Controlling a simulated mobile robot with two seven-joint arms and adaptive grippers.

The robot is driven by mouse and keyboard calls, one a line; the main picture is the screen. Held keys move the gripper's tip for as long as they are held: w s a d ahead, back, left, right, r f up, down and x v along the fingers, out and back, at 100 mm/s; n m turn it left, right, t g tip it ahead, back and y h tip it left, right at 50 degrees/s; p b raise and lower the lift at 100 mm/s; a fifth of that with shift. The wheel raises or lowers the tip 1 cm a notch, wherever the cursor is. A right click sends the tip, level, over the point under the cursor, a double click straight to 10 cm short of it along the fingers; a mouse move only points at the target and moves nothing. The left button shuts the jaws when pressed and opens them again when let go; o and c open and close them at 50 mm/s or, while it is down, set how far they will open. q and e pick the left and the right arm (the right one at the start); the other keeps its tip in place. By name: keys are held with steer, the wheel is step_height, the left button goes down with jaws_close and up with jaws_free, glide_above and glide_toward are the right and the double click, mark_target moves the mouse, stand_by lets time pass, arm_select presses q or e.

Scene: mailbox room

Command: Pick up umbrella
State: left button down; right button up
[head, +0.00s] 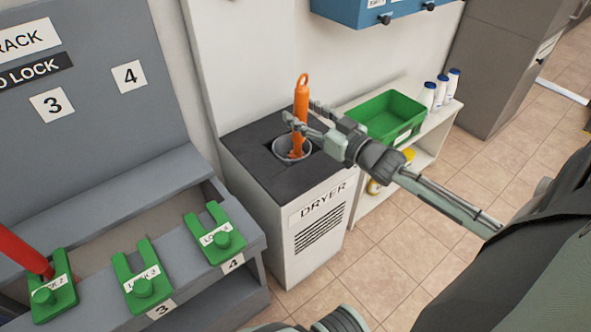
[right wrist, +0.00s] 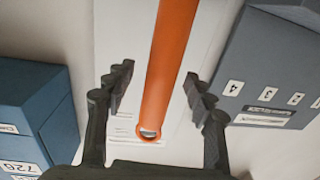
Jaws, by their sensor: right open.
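An orange umbrella (head: 301,100) stands nearly upright in the round grey cup (head: 281,150) in the top of the dryer (head: 318,212), its loop end up. My right gripper (head: 303,112) is open at the umbrella's upper part, with a finger to either side of it in the head view. In the right wrist view the orange umbrella (right wrist: 168,65) runs between the two open fingers (right wrist: 158,88), with gaps on both sides and its loop near the palm.
A rack with green locks (head: 148,282) stands at the left, with a red shaft (head: 22,250) at lock 2. A green bin (head: 385,118) and several white bottles (head: 440,90) sit on a shelf right of the dryer. A blue box (head: 365,8) hangs above.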

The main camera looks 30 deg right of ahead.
steer(key=shift+w+a, duration=0.1)
steer(key=shift+w, duration=0.4)
jaws_close()
